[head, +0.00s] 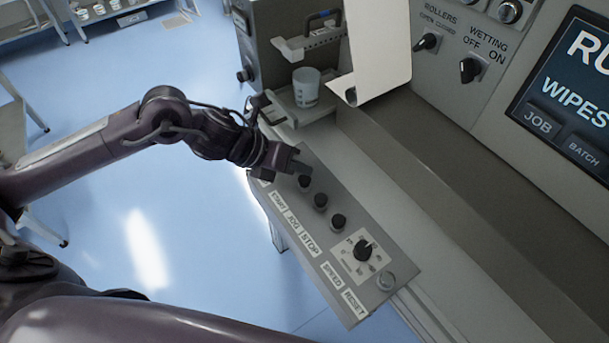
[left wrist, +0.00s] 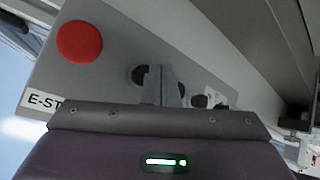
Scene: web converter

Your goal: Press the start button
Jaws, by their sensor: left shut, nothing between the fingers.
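The sloped grey control panel (head: 322,268) carries a row of black buttons above labels that include JOG, STOP, SPEED and RESET. The label at the upper left end is small and appears to read START (head: 278,202). The black button nearest my gripper (head: 305,183) is at that end of the row. My left gripper (head: 299,169) is shut and empty, its tips right by this button; I cannot tell whether they touch it. In the left wrist view the shut fingers (left wrist: 165,88) overlap a dark round button (left wrist: 139,75). My right gripper is not in view.
A red E-stop button (left wrist: 80,42) is left of the fingers in the left wrist view; my arm hides it in the head view.

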